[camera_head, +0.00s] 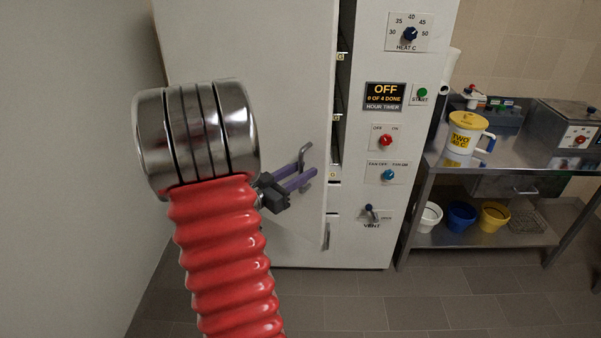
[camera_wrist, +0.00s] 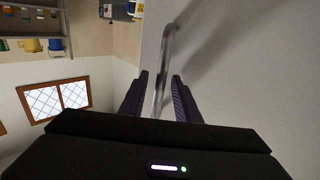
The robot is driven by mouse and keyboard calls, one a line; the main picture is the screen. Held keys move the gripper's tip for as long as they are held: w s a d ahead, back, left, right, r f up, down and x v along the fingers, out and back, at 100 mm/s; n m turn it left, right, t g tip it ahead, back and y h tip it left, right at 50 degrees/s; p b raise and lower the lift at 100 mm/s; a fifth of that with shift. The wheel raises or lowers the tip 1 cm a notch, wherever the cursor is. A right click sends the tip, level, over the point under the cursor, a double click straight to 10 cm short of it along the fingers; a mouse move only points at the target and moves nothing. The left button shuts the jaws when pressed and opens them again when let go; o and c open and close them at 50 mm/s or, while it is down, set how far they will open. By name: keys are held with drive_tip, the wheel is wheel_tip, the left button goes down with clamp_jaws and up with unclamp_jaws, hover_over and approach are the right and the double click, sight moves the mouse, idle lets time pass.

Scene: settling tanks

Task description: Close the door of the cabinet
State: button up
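The cabinet is white, with its control panel (camera_head: 372,150) facing me in the head view. Its door (camera_head: 255,45) stands ajar on the left, with a dark gap along its right edge. The door's metal bar handle (camera_head: 304,153) also shows in the wrist view (camera_wrist: 165,55). My gripper (camera_head: 306,174) is at the handle, its two purple fingers apart. In the wrist view, my gripper (camera_wrist: 160,78) has one finger on each side of the bar, with a gap visible beside it. My red ribbed arm hides part of the door's lower left.
A grey wall (camera_head: 70,150) is close on the left. The tiled floor in front is clear.

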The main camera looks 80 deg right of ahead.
drive_tip(key=shift+c, duration=0.5)
clamp_jaws()
